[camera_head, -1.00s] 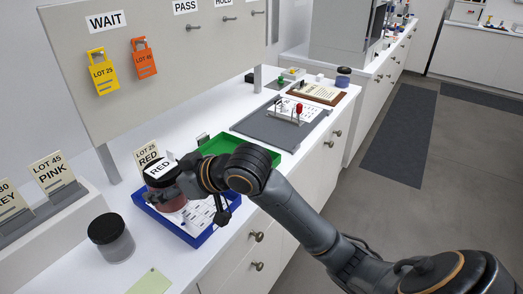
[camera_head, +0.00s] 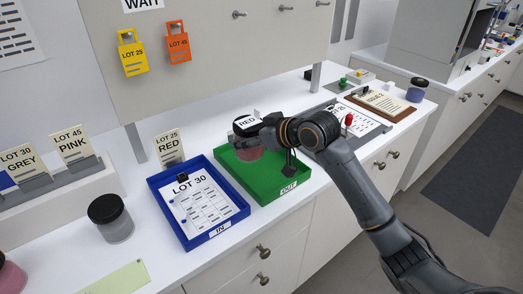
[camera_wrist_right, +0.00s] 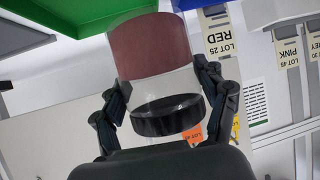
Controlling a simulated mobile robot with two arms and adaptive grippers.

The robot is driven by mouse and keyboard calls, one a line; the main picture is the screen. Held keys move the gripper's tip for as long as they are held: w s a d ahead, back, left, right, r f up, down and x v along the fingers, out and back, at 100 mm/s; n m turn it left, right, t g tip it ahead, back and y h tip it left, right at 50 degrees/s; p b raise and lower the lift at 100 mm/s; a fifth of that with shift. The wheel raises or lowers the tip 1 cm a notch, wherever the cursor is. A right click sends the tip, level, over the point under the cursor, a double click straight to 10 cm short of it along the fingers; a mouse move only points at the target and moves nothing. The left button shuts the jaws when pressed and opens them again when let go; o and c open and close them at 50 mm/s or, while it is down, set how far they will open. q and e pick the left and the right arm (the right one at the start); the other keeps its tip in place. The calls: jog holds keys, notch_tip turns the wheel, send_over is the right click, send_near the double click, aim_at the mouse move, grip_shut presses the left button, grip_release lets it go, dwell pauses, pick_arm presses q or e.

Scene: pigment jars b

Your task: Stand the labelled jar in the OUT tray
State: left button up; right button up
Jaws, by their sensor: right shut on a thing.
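The labelled jar (camera_head: 249,152) has red pigment, a black lid and a white RED label on top. My right gripper (camera_head: 264,138) is shut around it. In the right wrist view, the jar (camera_wrist_right: 152,45) sits between both fingers (camera_wrist_right: 164,88), its black lid nearest the camera. The jar is upright over the back left part of the green OUT tray (camera_head: 268,190), which also shows in the right wrist view (camera_wrist_right: 95,12). I cannot tell whether its base touches the tray floor. My left gripper is not in view.
The blue IN tray (camera_head: 208,241) stands left of the OUT tray and holds a LOT 30 sheet (camera_head: 197,200). A LOT 25 RED card (camera_head: 169,148) stands behind it. A dark-lidded grey jar (camera_head: 111,219) is further left. A grey board (camera_head: 345,128) lies to the right.

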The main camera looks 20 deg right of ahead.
jog(key=w+d+f, duration=0.1)
jog(key=f, duration=0.1)
jog(key=w+d+f, duration=0.3)
jog(key=f, duration=0.1)
jog(key=shift+w+d+f+p, duration=0.15)
jog(key=shift+w+f+p, duration=0.05)
jog(key=shift+w+p, duration=0.1)
notch_tip(320, 180, down, 2)
jog(key=shift+f+p, duration=0.1)
jog(key=shift+p, duration=0.35)
jog(key=shift+d+f, duration=0.1)
jog(key=shift+f, duration=0.25)
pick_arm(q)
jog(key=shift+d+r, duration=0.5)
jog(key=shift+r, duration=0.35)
pick_arm(e)
jog(key=shift+f, duration=0.1)
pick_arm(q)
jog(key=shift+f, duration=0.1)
pick_arm(e)
jog(key=shift+f, duration=0.1)
jog(key=o, duration=1.3)
jog(key=shift+f, duration=0.1)
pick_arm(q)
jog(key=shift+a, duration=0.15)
pick_arm(e)
jog(key=shift+o, duration=0.2)
